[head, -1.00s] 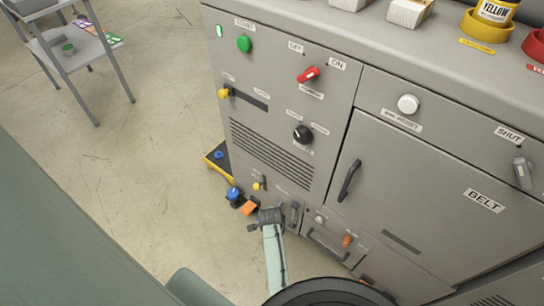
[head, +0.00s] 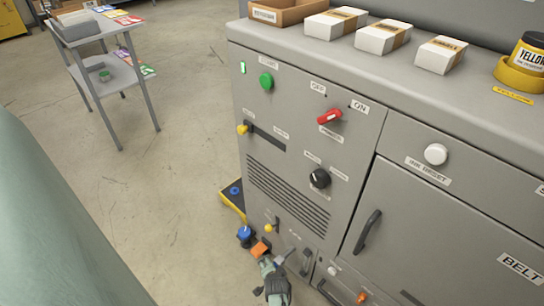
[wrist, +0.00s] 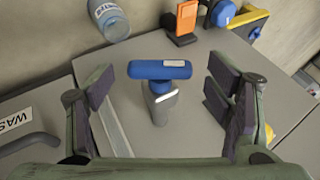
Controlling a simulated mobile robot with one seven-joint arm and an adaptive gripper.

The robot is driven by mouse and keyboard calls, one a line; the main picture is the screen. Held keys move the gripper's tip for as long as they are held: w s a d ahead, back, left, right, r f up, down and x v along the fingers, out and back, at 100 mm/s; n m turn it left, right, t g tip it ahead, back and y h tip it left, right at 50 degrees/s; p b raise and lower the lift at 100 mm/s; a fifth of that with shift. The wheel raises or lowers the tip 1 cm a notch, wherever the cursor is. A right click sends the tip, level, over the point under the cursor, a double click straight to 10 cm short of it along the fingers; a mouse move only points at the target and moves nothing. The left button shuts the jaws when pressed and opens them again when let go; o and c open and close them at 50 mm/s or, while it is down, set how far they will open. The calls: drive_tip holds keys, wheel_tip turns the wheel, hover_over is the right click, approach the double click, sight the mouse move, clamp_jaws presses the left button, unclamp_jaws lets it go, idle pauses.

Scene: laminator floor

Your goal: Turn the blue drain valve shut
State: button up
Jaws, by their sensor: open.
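The blue drain valve (wrist: 160,70) shows in the wrist view as a blue bar handle with a small white label. The bar lies crosswise in the picture. My gripper (wrist: 161,88) is open, with one finger on each side of the valve and a visible gap to both ends of the bar. In the head view my gripper (head: 273,270) is low on the grey cabinet, and it largely hides the valve there.
An orange part (wrist: 185,24) and a round blue knob (wrist: 222,13) are beyond the valve. A labelled jar (wrist: 108,20) is at upper left. A dark handle (wrist: 28,142) lies below a partly cut label. In the head view, a trolley (head: 100,70) stands on open floor at left.

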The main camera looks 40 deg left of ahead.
drive_tip(key=shift+b+x, duration=0.5)
drive_tip(key=shift+x, duration=0.45)
drive_tip(key=shift+c, duration=0.3)
drive_tip(key=c, duration=1.1)
